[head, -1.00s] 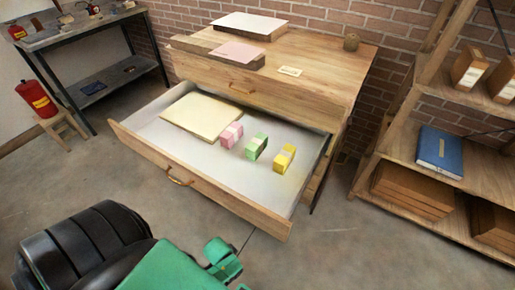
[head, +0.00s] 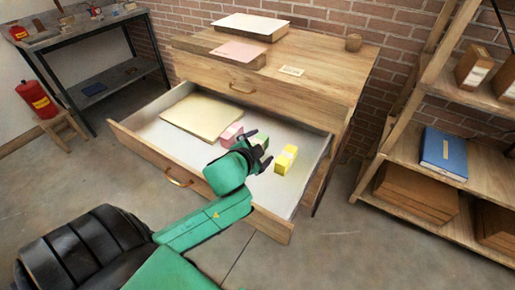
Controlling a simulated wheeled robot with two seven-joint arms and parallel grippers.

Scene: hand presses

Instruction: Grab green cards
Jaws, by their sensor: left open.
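The green cards (head: 262,142) are a small banded stack in the open drawer (head: 197,185), between a pink stack (head: 231,134) and a yellow stack (head: 286,159). My left gripper (head: 262,153) is open over the drawer, at the green cards. Its dark fingers and green wrist hide most of the green stack, and I cannot tell whether they touch it. My right gripper is not in view.
A cream paper stack (head: 203,116) lies in the drawer's left part. The drawer front with its handle (head: 178,181) stands between my base and the cards. A shelf with a blue book (head: 444,154) stands at right. The drawer's far right corner is clear.

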